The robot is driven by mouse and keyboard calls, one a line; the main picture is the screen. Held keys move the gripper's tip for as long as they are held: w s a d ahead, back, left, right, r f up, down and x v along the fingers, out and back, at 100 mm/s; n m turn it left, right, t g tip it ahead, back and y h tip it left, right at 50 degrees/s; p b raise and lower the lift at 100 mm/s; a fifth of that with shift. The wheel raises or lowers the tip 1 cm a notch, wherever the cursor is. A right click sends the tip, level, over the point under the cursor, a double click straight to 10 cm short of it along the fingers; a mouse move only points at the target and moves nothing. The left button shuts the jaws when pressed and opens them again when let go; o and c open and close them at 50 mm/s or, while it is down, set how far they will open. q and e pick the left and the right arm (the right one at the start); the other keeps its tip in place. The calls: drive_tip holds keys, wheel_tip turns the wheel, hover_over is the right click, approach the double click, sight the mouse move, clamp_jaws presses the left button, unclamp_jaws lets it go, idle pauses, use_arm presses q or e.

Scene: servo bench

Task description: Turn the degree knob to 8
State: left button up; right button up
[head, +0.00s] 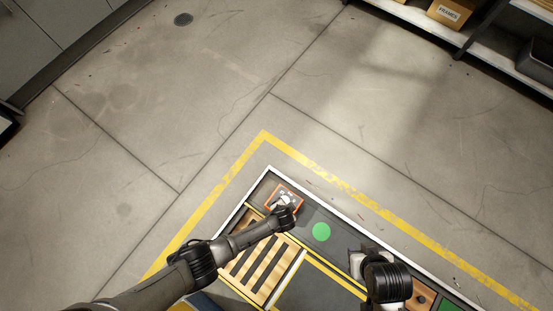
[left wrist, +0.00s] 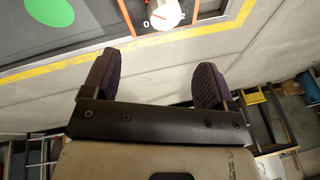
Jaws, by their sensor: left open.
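The degree knob (left wrist: 165,14) is a pale round dial with a red mark, at the top edge of the left wrist view and partly cut off.
A green disc (head: 321,232) lies right of the panel on the dark bench surface. A slatted wooden rack (head: 262,262) lies under my left arm. A wooden block (head: 422,296) is near my right arm. A white edge and yellow floor tape border the bench.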

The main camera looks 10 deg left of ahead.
use_arm(q)
drive_tip(key=w+f+n+b, duration=0.1)
drive_tip(key=f+n+b, duration=0.2)
drive_tip(key=w+f+n+b, duration=0.2)
drive_tip(key=f+n+b, duration=0.1)
drive_tip(key=f, duration=0.1)
drive_tip(key=w+f+n+b, duration=0.1)
drive_tip(key=f+n+b, duration=0.2)
drive_tip(key=b, duration=0.1)
drive_tip(key=shift+w+f+n, duration=0.25)
drive_tip(key=shift+w+n, duration=0.05)
drive_tip(key=shift+w, duration=0.05)
drive_tip(key=shift+b+x, duration=1.1)
drive_tip(key=shift+x, duration=0.05)
use_arm(e)
wheel_tip(320, 180, down, 12)
drive_tip(key=shift+d, duration=0.2)
use_arm(q)
drive_tip(key=shift+w+r, duration=0.1)
drive_tip(key=shift+w, duration=0.05)
drive_tip(key=shift+c, duration=0.4)
drive_tip(key=c, duration=0.8)
drive_tip(key=shift+a, duration=0.1)
use_arm(e)
drive_tip(key=shift+a, duration=0.15)
